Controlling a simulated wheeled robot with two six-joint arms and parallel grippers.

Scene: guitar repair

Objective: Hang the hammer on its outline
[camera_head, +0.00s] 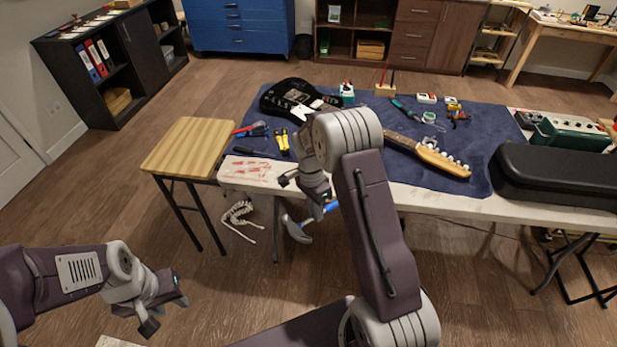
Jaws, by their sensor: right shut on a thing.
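The hammer has a grey metal head (297,230) and a blue handle (331,207). My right gripper (318,207) is shut on the hammer and holds it in the air in front of the table's near edge, with the head to the lower left. My own arm hides part of the grip. Red markings (250,169) show on a pale patch at the table's near left corner; I cannot tell whether the hammer's outline is among them. My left gripper (167,314) is open and empty at the lower left, over the floor.
The table's blue mat (480,130) bears a guitar (430,152), yellow-handled pliers (282,140), red-handled pliers (250,129) and other tools. A black case (555,175) lies at the right. A wooden side table (190,145) stands empty at the left.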

